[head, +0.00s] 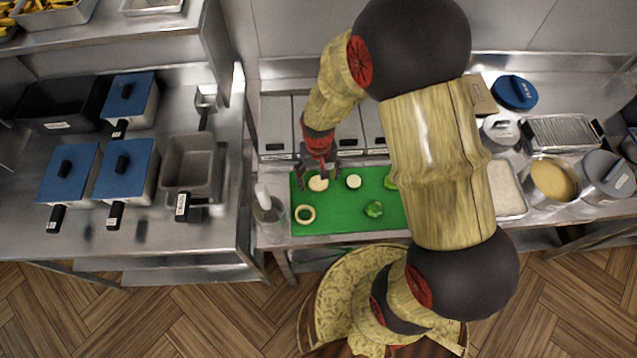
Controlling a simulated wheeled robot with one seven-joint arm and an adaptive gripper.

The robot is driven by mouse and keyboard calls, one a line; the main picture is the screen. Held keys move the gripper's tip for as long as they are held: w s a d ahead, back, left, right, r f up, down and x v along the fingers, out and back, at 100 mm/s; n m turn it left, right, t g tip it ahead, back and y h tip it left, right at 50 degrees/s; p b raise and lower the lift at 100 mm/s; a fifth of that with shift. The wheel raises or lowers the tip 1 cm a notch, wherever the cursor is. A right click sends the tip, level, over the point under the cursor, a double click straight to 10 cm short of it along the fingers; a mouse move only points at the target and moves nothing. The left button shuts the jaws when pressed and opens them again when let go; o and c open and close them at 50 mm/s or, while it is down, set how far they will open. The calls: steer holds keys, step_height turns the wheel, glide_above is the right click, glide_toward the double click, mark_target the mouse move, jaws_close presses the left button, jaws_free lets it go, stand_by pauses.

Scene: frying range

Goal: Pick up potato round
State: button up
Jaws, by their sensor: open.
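A pale round slice (318,183), which looks like the potato round, lies on the green cutting board (340,222) near its upper left. My gripper (318,172) is open just above this slice, with its fingers around or over it; I cannot tell whether they touch it. A second pale round (353,181) lies to the right on the board. Green pepper pieces lie on the board, one at the lower middle (374,209). My arm hides the board's right side.
A metal container (268,205) with a white-handled item stands just left of the board. Lidded grey bins (276,127) stand behind it. A pot of yellow liquid (553,180) and a wire rack (562,131) are at right.

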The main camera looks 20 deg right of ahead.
steer(key=shift+f, duration=0.8)
steer(key=c, duration=0.9)
